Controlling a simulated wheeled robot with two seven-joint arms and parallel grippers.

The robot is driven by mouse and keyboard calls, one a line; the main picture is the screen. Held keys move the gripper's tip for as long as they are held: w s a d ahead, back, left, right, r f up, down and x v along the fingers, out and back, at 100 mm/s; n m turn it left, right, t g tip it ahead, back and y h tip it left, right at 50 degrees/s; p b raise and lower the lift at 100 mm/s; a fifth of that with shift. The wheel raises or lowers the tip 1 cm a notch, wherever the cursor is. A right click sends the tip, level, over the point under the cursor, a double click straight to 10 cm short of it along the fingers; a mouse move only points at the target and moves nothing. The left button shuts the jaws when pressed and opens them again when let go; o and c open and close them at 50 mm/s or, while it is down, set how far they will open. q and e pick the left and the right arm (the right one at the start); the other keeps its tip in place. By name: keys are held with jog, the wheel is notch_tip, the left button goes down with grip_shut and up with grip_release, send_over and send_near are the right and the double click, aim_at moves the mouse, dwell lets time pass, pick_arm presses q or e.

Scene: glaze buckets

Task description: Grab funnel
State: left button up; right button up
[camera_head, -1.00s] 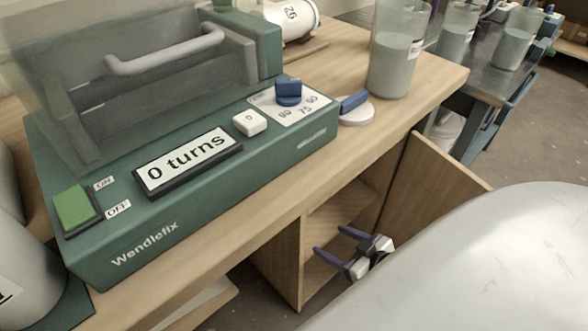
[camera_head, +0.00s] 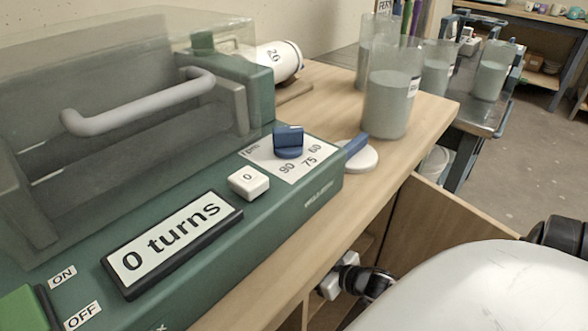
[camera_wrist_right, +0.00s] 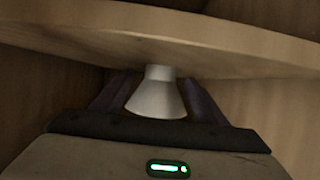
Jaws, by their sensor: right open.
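A pale grey funnel (camera_wrist_right: 156,97) shows in the right wrist view, with its narrow part at the top of the picture and its wide part nearer the camera. My right gripper (camera_wrist_right: 157,84) is open, with one purple finger on each side of the funnel. Small dark gaps seem to show between fingers and funnel; I cannot tell whether either finger touches it. In the head view the right gripper (camera_head: 342,276) is at the open cabinet under the bench, its fingers hidden. The funnel is hidden there. My left gripper is out of view.
A wooden shelf board (camera_wrist_right: 240,55) crosses the top of the wrist view, close to the fingers. The cabinet door (camera_head: 418,215) stands open. Above are the green machine (camera_head: 285,215) and a glaze bucket (camera_head: 388,100). The floor at right is clear.

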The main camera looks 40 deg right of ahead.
jog(key=shift+x, duration=0.75)
jog(key=c, duration=1.3)
jog(key=shift+o, duration=0.2)
